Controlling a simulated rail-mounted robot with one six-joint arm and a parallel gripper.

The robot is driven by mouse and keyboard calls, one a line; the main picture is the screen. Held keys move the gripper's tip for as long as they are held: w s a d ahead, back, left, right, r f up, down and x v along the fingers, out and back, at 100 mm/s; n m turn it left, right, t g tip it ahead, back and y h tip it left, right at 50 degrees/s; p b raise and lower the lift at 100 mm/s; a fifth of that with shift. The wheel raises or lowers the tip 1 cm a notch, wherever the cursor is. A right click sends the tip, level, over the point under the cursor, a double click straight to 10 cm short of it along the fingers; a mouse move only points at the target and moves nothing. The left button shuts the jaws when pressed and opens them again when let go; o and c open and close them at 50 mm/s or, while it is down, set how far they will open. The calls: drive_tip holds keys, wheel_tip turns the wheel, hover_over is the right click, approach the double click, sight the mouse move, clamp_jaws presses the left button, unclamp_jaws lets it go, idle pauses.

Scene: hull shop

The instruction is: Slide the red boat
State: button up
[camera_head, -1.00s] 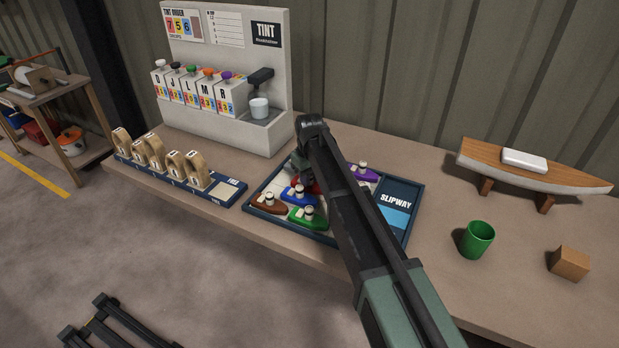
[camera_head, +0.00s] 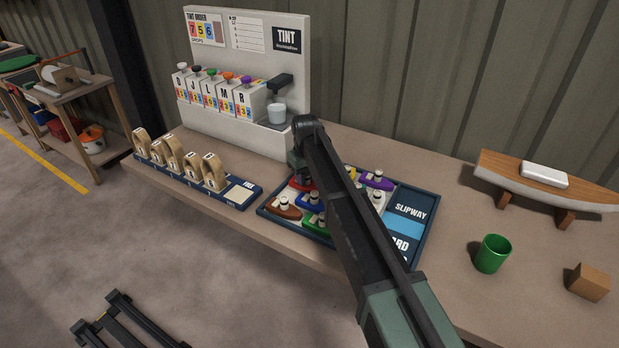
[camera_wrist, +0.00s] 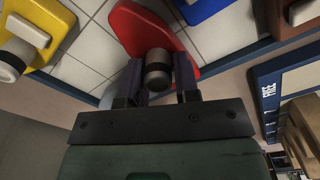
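The red boat (camera_head: 301,184) is in the back left part of the slipway tray (camera_head: 417,233), partly hidden by my arm in the head view. In the wrist view the red boat (camera_wrist: 128,27) lies on the tray's pale tiles beside the dark blue rim.
Brown (camera_head: 283,207), blue (camera_head: 308,202), green (camera_head: 315,222), purple (camera_head: 379,182) and yellow (camera_wrist: 42,22) boats share the tray. A rack of numbered wooden pieces (camera_head: 192,166) stands left; the tint stand (camera_head: 235,129) is behind. A green cup (camera_head: 492,254) is right.

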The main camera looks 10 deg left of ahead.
drive_tip(key=o, duration=0.3)
drive_tip(key=shift+a, duration=0.15)
drive_tip(key=shift+o, duration=0.2)
drive_tip(key=shift+r, duration=0.1)
wheel_tip(320, 180, up, 11)
drive_tip(key=p, duration=1.1)
drive_tip(key=shift+f, duration=0.2)
drive_tip(key=s+d+m, duration=0.8)
drive_tip(key=s+d, duration=2.1)
drive_tip(key=d, duration=0.1)
drive_tip(key=shift+s+d, duration=0.4)
